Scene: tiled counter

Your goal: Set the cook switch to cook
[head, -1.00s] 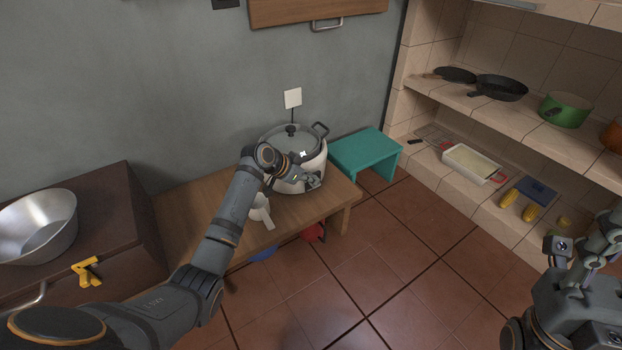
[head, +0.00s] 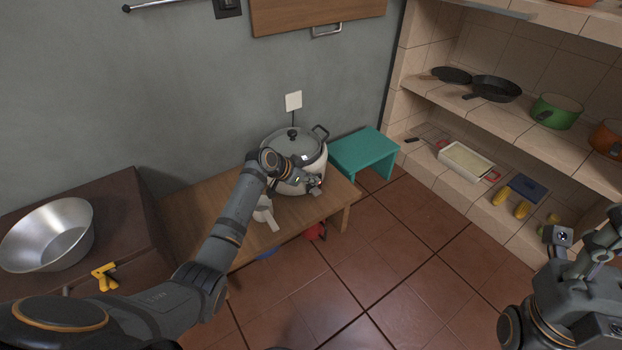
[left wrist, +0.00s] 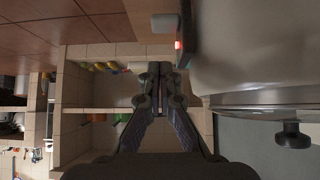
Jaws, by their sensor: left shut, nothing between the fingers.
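The cooker (head: 312,168) is a pale pot with a metal lid and dark knob, standing on the wooden table. In the left wrist view its pale body (left wrist: 245,45) fills the upper right. A dark panel with a small lit red light (left wrist: 178,45) shows on its side, with a pale grey tab (left wrist: 165,23), perhaps the cook switch, sticking out beside it. My left gripper (head: 316,187) is shut and empty in front of the cooker. In the left wrist view its fingertips (left wrist: 160,69) are near the red light; contact cannot be told. My right gripper (head: 608,232) is far right, its fingers unclear.
The wooden table (head: 215,195) holds a white object (head: 264,211) beside my left arm. A teal stool (head: 362,148) stands right of the table. A metal bowl (head: 48,235) sits on a brown cabinet at left. Tiled shelves hold pans at right. The floor between is open.

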